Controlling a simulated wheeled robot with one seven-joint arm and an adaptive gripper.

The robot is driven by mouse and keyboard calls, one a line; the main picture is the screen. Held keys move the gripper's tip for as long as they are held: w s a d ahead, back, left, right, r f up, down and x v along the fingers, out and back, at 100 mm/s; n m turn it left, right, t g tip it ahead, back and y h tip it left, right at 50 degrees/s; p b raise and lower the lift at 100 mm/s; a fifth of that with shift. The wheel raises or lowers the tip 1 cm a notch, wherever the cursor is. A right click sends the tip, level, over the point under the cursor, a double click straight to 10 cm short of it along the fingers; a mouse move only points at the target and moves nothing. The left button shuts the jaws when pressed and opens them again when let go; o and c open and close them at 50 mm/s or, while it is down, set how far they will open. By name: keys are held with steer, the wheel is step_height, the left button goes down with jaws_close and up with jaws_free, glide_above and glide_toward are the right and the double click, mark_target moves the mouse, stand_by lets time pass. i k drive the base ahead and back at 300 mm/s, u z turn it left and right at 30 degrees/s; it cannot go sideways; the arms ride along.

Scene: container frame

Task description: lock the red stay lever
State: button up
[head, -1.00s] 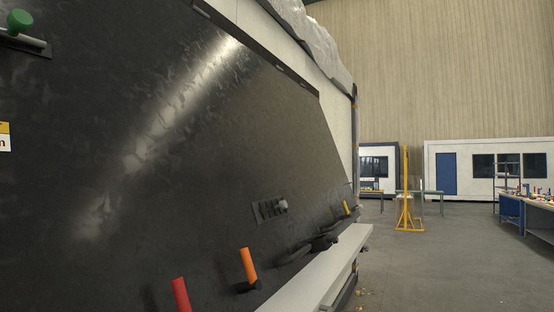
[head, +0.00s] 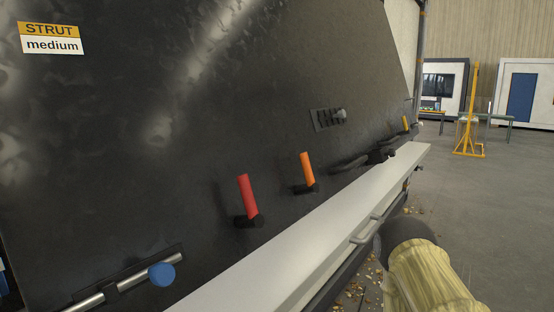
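The red stay lever (head: 248,196) stands on the dark panel in the head view, left of centre, just above the light ledge. Its red handle points up and leans slightly left from a black base. An orange lever (head: 307,170) of similar form stands to its right. My gripper is not in view. Nothing is seen touching the red lever.
A light ledge (head: 330,218) runs along the panel's foot. A blue-knobbed bolt (head: 162,273) is at lower left, below a "STRUT medium" label (head: 52,38). A yellow lever (head: 405,123) and a slotted fitting (head: 328,118) are farther right. Open floor (head: 500,215) lies to the right.

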mark_target(253, 219)
steer(key=z, duration=1.4)
steer(key=k, duration=0.35)
steer(key=u, duration=0.85)
